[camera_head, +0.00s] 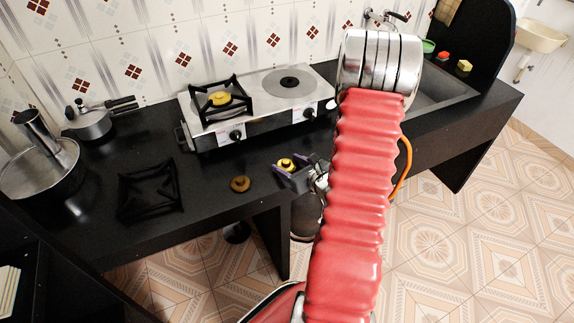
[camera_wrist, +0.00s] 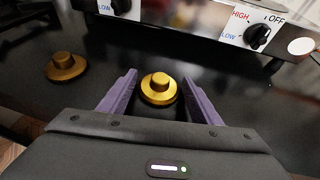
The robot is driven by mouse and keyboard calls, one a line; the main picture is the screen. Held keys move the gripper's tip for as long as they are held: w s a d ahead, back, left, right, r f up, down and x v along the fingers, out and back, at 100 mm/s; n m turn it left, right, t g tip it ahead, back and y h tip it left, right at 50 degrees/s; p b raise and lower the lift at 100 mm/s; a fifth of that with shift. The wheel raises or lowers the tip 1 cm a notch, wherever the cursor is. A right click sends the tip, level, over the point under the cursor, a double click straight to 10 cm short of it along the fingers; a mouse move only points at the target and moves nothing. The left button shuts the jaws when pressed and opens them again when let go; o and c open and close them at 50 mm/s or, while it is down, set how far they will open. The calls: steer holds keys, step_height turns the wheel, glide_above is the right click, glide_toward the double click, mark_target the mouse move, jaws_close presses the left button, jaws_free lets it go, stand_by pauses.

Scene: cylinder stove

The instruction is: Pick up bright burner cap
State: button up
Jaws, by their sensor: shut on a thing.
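The bright burner cap (camera_head: 287,163) is a shiny golden disc with a raised knob, near the front edge of the black counter. In the wrist view the bright burner cap (camera_wrist: 158,90) sits between the purple fingers. My gripper (camera_head: 293,172) is shut on it; the fingers (camera_wrist: 159,80) flank it left and right. I cannot tell whether it touches the counter. A darker, brownish-gold cap (camera_head: 240,184) lies on the counter to the left, apart from my gripper; it also shows in the wrist view (camera_wrist: 65,66).
The two-burner stove (camera_head: 265,125) stands behind, with a yellow cap (camera_head: 220,98) under its left grate. A loose black grate (camera_head: 150,190), a pan (camera_head: 88,122) and a pot (camera_head: 42,172) are on the left. A sink (camera_head: 440,90) is on the right.

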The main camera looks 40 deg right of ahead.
mark_target(289, 167)
steer(key=shift+r, duration=0.1)
step_height(289, 167, up, 10)
stand_by(0.8)
